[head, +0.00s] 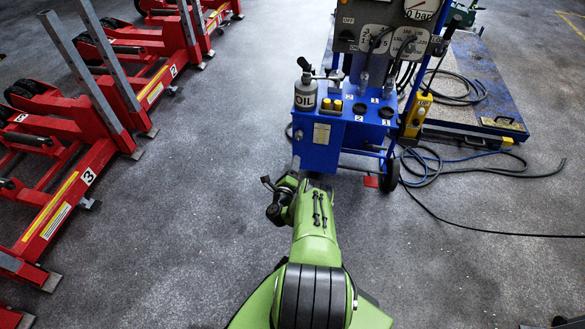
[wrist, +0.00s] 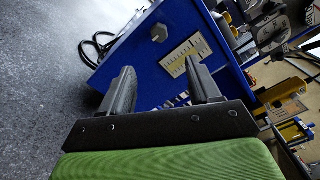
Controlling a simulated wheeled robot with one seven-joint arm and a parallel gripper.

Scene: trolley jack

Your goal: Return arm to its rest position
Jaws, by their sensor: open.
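My green arm (head: 316,230) reaches forward from the bottom of the head view toward a blue cart. In the head view my gripper is mostly hidden behind the arm's end. In the wrist view my gripper (wrist: 162,88) shows two dark fingers standing apart with nothing between them. The blue cart (head: 318,150) stands ahead of the fingers. Its side panel (wrist: 157,62) fills the middle of the wrist view, with a bolt head and a label plate. I cannot tell how far the fingertips are from the panel.
The cart carries an oil can (head: 306,92) and a gauge panel (head: 385,40). A yellow control box (head: 416,115) hangs at its right. Red jacks (head: 75,190) line the left. Cables (head: 440,165) lie on the floor at right. Grey floor (head: 190,220) is clear between.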

